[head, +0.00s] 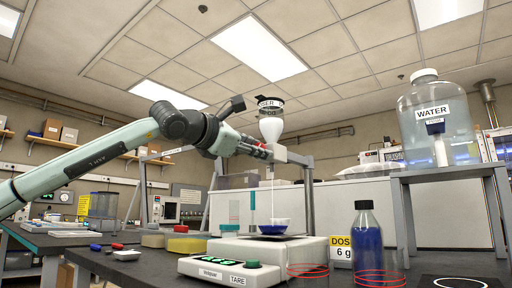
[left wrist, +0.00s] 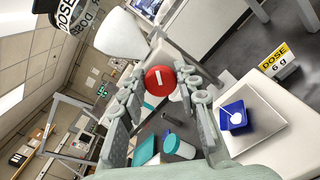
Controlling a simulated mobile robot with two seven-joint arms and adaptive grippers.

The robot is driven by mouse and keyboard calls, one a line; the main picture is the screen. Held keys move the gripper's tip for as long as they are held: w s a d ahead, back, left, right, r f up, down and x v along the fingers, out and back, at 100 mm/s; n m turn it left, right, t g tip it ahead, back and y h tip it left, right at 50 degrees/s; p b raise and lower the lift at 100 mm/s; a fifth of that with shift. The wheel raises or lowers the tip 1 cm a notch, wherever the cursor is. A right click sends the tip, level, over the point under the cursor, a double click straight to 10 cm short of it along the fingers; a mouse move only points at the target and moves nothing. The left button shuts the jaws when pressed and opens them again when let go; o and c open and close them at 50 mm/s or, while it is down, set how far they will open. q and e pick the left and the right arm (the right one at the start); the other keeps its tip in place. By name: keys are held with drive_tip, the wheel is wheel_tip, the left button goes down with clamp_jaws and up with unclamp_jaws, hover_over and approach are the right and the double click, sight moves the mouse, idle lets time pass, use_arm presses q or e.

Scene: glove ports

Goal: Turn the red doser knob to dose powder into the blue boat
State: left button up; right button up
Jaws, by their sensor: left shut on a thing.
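The doser has a white funnel (head: 271,130) with a dark labelled top, held on a grey stand. Its red knob (left wrist: 160,79) has a white bar mark and faces the left wrist camera. A thin pale line runs from the doser down towards the boat. My right gripper is out of view.
A yellow sign (head: 341,247) reads "DOSE 6 g". The balance's green display (head: 210,262) is too small to read. A bottle of blue liquid (head: 367,240) stands at the front right. A large water jug (head: 437,120) stands on a grey stand behind it.

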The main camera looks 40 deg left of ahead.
use_arm(q)
drive_tip(key=shift+m, duration=0.4)
drive_tip(key=o, duration=1.1)
drive_tip(key=shift+s, duration=0.1)
drive_tip(key=s, duration=0.4)
drive_tip(key=s+d, duration=0.1)
drive_tip(key=s, duration=0.6)
drive_tip(key=shift+s+d, duration=0.2)
drive_tip(key=shift+s, duration=0.2)
